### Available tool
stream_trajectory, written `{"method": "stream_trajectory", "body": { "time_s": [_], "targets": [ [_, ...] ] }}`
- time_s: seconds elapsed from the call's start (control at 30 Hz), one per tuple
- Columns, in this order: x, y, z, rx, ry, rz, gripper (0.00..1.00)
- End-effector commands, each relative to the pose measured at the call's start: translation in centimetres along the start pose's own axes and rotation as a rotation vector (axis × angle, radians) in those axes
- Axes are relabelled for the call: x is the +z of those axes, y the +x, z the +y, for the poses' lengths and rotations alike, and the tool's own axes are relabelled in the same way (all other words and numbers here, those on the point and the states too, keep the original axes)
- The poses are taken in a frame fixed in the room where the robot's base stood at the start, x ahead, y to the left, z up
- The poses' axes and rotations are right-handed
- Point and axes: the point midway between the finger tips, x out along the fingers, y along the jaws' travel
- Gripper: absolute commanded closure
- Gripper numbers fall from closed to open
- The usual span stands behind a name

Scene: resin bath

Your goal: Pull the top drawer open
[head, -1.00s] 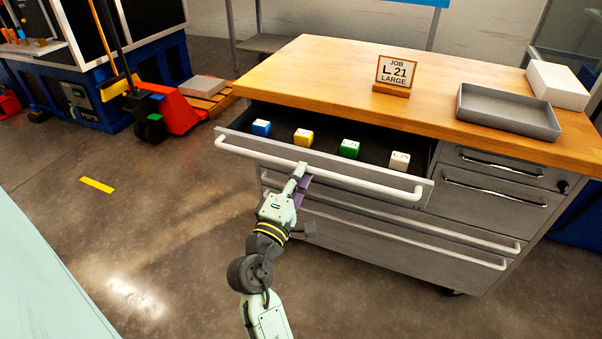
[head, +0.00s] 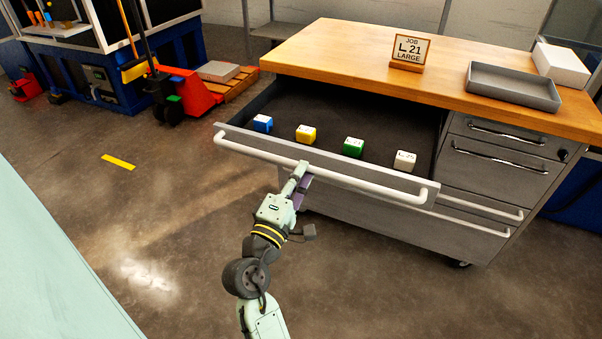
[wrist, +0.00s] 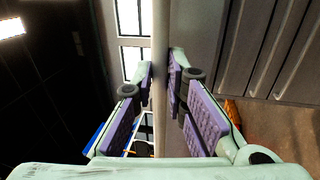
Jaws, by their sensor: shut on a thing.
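The top drawer (head: 330,185) of the workbench stands well open, and its dark floor shows. Its long white bar handle (head: 365,187) runs across the drawer front. My gripper (head: 302,172) is shut on this handle, left of the handle's middle. In the wrist view the purple-padded fingers (wrist: 160,85) stand on both sides of the white handle bar (wrist: 160,50). Inside the drawer, near its front, a blue block (head: 262,123), a yellow block (head: 306,134), a green block (head: 353,147) and a white block (head: 405,160) stand in a row.
Smaller drawers (head: 497,168) are at the right. A red pallet jack (head: 193,92) stands behind left. The floor at left is clear.

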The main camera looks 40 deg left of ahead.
Motion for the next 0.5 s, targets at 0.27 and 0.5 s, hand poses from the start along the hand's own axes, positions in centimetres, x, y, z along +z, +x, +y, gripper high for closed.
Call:
{"method": "stream_trajectory", "body": {
  "time_s": [0.27, 0.5],
  "targets": [
    [-0.01, -0.03, 0.06, 0.001, 0.0, 0.0, 1.0],
    [0.0, -0.01, 0.05, 0.001, 0.0, 0.0, 0.75]
  ]
}}
